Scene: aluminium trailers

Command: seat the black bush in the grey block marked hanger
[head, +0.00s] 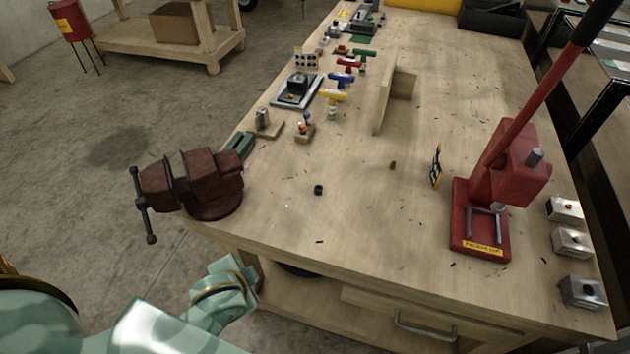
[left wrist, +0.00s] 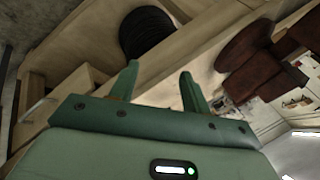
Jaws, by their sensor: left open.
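A small black bush (head: 318,189) stands on the wooden bench, near its front edge and right of the vise. Three grey metal blocks (head: 565,209), (head: 572,242), (head: 584,291) sit in a row along the bench's right edge. Their markings are too small to read, so I cannot tell which is marked hanger. My left gripper (left wrist: 160,82) is open and empty in the left wrist view. In the head view my left arm is low, in front of the bench and below its top; its fingertips are not clear there. My right gripper is not in view.
A dark red vise (head: 205,182) is at the bench's front left corner. A red arbor press (head: 482,220) with a long raised lever stands left of the blocks. A small brass piece (head: 392,165) and a wooden angle (head: 395,95) are farther back. The front middle is mostly clear.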

